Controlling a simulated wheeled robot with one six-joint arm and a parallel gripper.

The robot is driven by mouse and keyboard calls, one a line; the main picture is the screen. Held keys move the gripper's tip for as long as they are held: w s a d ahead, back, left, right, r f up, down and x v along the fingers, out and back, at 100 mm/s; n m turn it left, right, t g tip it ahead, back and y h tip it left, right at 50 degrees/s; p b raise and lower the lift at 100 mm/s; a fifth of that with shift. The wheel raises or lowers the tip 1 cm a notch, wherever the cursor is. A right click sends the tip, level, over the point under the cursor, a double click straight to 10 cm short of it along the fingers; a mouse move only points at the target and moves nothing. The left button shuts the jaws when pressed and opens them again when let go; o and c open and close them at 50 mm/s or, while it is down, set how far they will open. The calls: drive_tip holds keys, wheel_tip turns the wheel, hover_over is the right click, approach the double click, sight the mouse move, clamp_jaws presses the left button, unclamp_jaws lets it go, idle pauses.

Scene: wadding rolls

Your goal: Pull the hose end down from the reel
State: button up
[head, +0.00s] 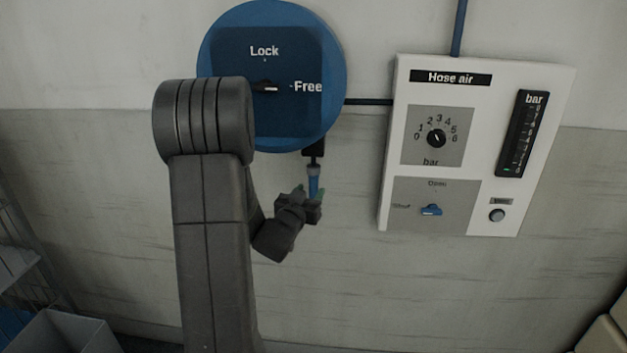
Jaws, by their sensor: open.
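The blue round hose reel (328,45) is on the wall at the top middle. Its face carries the words Lock and Free, and a small dark lever (265,86) points right, toward Free. A short blue hose end (314,180) hangs from a dark outlet under the reel. My gripper (313,192) is just below the outlet, open, with its greenish fingertips on either side of the lower part of the hose end. Whether the fingers touch it cannot be told. My arm covers the reel's lower left edge.
A white Hose air panel (535,190) with a dial, a bar gauge and a blue valve handle (431,209) is on the wall to the right. A dark pipe joins it to the reel. The wall below my gripper is clear.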

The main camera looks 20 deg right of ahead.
sight(312, 185)
drive_tip(key=p+x, duration=0.1)
drive_tip(key=x, duration=0.3)
drive_tip(key=shift+w+r, duration=0.15)
drive_tip(key=shift+w, duration=0.25)
drive_tip(key=shift+w+d, duration=0.3)
drive_tip(key=shift+d, duration=0.05)
clamp_jaws()
